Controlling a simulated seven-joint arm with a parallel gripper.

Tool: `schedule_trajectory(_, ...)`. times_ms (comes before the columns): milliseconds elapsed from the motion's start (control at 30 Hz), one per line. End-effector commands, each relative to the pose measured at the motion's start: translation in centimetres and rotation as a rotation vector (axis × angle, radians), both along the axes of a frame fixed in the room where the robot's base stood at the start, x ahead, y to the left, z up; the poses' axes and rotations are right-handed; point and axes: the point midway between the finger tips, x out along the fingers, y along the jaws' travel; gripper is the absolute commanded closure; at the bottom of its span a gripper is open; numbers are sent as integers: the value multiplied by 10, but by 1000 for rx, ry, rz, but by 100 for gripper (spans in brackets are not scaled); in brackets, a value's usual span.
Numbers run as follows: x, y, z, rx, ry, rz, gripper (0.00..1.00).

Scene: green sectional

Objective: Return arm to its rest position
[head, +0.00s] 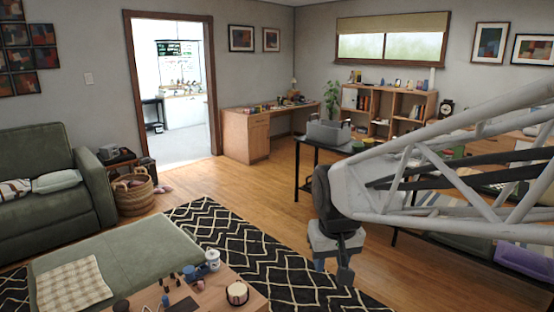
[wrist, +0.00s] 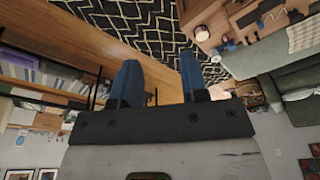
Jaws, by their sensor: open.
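My gripper (head: 332,268) hangs below the end of my pale arm in the head view, fingers pointing down, above the edge of the patterned rug and the wood floor. In the wrist view, my gripper (wrist: 158,78) shows two blue fingers spread apart with nothing between them. The gripper is open and empty. It is apart from the low wooden table (head: 262,302), which stands to its left in the head view. My arm's lattice link reaches in from the right and hides part of the furniture behind it.
A black and white rug (head: 215,222) lies below. A green ottoman (head: 150,245), green sofa (head: 35,165) and wicker basket (head: 135,197) are at left. A dark-legged table (head: 305,142) with a grey bin stands behind my gripper. Wood floor (head: 240,185) is clear in the middle.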

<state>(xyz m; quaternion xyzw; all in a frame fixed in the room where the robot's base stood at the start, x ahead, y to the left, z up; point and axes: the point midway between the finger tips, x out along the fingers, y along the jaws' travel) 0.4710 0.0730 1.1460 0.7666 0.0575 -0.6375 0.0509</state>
Motion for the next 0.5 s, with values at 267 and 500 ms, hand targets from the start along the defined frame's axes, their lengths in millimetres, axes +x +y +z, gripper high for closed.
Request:
schedule_trajectory(267, -60, -36, 5, 3, -20, -68, 60)
schedule_trajectory(500, -111, -60, 1, 3, -37, -124, 60)
